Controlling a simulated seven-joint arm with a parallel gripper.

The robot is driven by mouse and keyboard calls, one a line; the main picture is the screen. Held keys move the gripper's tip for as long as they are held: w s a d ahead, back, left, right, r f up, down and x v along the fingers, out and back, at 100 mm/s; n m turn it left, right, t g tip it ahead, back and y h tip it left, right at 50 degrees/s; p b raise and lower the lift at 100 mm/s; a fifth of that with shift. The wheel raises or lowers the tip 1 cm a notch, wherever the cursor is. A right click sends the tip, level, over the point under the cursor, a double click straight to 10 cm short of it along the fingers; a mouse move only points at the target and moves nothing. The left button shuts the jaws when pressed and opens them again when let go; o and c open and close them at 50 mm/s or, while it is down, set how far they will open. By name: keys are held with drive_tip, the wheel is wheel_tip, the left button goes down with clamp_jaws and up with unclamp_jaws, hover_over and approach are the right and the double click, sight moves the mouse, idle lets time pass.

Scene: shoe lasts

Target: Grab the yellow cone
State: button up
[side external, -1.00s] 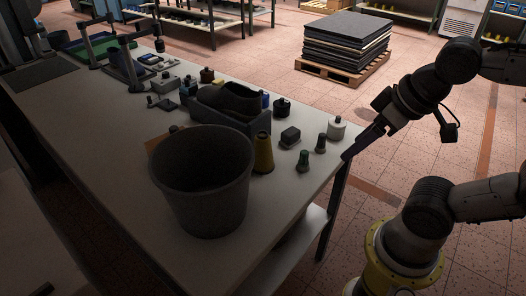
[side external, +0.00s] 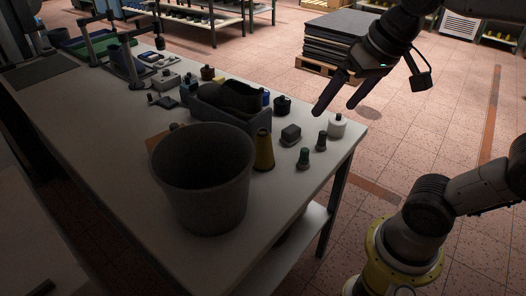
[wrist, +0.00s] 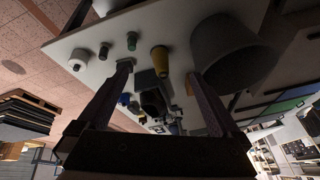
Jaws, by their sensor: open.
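The yellow cone (side external: 264,150) stands upright on the white table, close beside the right side of a dark grey bucket. In the wrist view the yellow cone (wrist: 160,62) shows between my two fingers, some distance beyond them. My gripper (side external: 334,108) is open and empty, in the air above the table's right end, up and to the right of the cone. In the wrist view my gripper (wrist: 160,75) shows both fingers spread apart with nothing held.
The bucket (side external: 203,180) stands left of the cone. A grey tray (side external: 236,128) with a dark shoe-like form is behind it. Small green-topped (side external: 304,158) and dark pieces and a white bottle (side external: 337,126) stand to the right. The table's (side external: 110,165) front left is clear.

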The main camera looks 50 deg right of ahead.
drive_tip(key=w+m+g, duration=0.2)
drive_tip(key=w+m, duration=0.1)
drive_tip(key=w, duration=0.7)
drive_tip(key=m+g, duration=0.1)
drive_tip(key=g, duration=0.1)
hover_over(263, 143)
drive_tip(key=w+d, duration=0.1)
drive_tip(key=d, duration=0.1)
wheel_tip(263, 143, down, 7)
drive_tip(key=shift+g, duration=0.4)
drive_tip(key=shift+w+a+f, duration=0.1)
drive_tip(key=shift+f, duration=3.7)
drive_tip(key=shift+w+f, duration=0.1)
drive_tip(key=shift+f, duration=3.65)
drive_tip(key=shift+c, duration=0.2)
drive_tip(key=c, duration=1.4)
clamp_jaws()
drive_tip(key=shift+r, duration=0.15)
